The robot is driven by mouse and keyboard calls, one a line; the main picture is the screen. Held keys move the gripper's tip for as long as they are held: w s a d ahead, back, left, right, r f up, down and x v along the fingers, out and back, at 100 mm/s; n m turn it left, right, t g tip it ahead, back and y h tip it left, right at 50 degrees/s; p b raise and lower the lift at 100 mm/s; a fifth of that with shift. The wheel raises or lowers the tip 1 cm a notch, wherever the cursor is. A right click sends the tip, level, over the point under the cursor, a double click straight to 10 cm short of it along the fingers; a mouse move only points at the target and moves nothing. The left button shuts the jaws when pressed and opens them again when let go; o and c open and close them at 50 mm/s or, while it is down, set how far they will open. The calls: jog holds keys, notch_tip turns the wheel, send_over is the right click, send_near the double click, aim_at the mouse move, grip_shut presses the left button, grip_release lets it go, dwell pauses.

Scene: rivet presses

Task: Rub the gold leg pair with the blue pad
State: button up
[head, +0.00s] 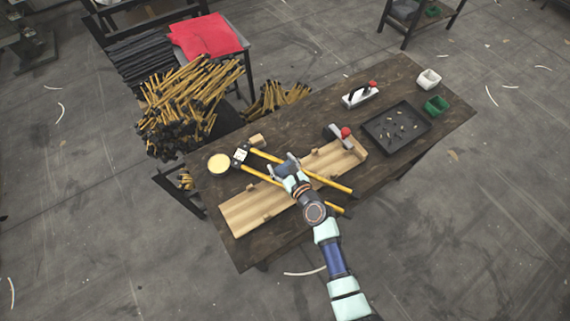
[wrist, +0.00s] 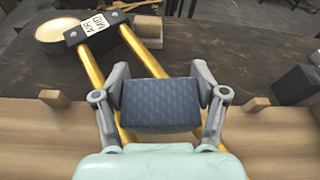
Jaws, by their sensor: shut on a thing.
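The gold leg pair (head: 263,177) lies across the wooden fixture board on the table, its two yellow tubes joined at a black head with a white label. It also shows in the wrist view (wrist: 91,66), running from the head down past my gripper. My gripper (wrist: 160,95) is shut on the blue pad (wrist: 160,104), a dark blue patterned block held between both fingers. The pad is over the legs, near their middle; I cannot tell whether it touches them.
A round tin with pale yellow contents (head: 218,163) and a small wooden block (head: 257,140) stand near the head. The wooden board (head: 252,210) has raised pegs. A red-knobbed clamp (head: 339,134), a black tray of small parts (head: 378,135) and two bins (head: 436,105) are to the right.

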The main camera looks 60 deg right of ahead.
aim_at(271, 160)
jog(key=shift+w+p, duration=0.4)
jog(key=shift+w, duration=1.6)
jog(key=shift+f, duration=0.1)
jog(key=shift+a, duration=0.1)
jog(key=r+p, duration=0.4)
jog(key=a+r+p, duration=0.1)
jog(key=r+p, duration=0.1)
jog(key=shift+s+p, duration=0.15)
jog(key=shift+p, duration=0.2)
jog(key=r+p, duration=0.3)
jog(key=shift+s+a, duration=0.1)
jog(key=shift+a, duration=0.25)
